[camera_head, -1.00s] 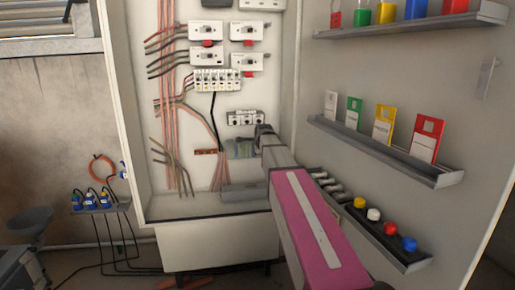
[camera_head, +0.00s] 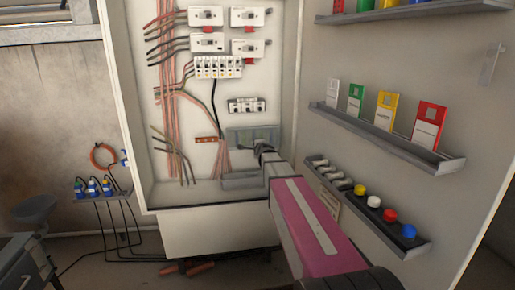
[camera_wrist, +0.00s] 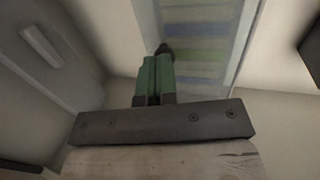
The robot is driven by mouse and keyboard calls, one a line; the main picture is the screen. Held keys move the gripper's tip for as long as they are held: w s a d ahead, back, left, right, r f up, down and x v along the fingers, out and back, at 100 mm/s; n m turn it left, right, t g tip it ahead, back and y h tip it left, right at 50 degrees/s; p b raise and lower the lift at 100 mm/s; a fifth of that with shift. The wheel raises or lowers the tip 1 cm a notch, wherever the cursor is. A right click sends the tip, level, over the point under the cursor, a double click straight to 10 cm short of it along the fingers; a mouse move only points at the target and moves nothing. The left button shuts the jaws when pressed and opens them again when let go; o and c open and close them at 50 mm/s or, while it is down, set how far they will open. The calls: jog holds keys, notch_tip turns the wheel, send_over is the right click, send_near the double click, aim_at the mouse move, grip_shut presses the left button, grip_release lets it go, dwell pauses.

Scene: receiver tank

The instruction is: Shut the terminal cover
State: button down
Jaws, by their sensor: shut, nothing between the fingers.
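The terminal cover (camera_head: 245,134) is a translucent grey-green panel low in the open cabinet, above a grey trough. It looks roughly flat against the back panel; whether it is fully shut I cannot tell. In the wrist view the cover (camera_wrist: 212,40) shows blue and green stripes through it. My gripper (camera_head: 262,148) is shut and empty, at the cover's lower right part in the head view. In the wrist view its fingertips (camera_wrist: 164,50) overlap the cover's left edge. Whether they touch it I cannot tell. My forearm hides the area below and right of the gripper.
The grey trough (camera_head: 240,181) lies just below the cover. Wires and breakers (camera_head: 217,67) fill the cabinet's left and upper parts. The open cabinet door at right carries a rack of coloured cards (camera_head: 385,112) and a shelf with coloured knobs (camera_head: 374,201), close beside my arm.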

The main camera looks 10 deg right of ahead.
jog(key=shift+w+f, duration=0.5)
jog(key=shift+w, duration=0.25)
jog(key=shift+w+f, duration=0.5)
jog(key=shift+w, duration=0.35)
jog(key=s+f, duration=0.1)
jog(key=s, duration=1.3)
jog(key=s+a+f+n+g+y, duration=0.2)
jog(key=s+a+f+n+g, duration=0.2)
jog(key=s+f+n+g, duration=0.65)
jog(key=s+d+f+n+g+h, duration=0.1)
jog(key=s+f+n+g, duration=0.1)
jog(key=s, duration=0.6)
jog(key=s+f+n+g+h, duration=0.1)
jog(key=s+f+n+g, duration=0.1)
jog(key=s+f+n, duration=0.3)
jog(key=s+f, duration=0.2)
jog(key=s, duration=0.2)
jog(key=shift+s+d+f+h, duration=0.25)
jog(key=shift+d+f+h, duration=0.05)
jog(key=shift+d, duration=0.05)
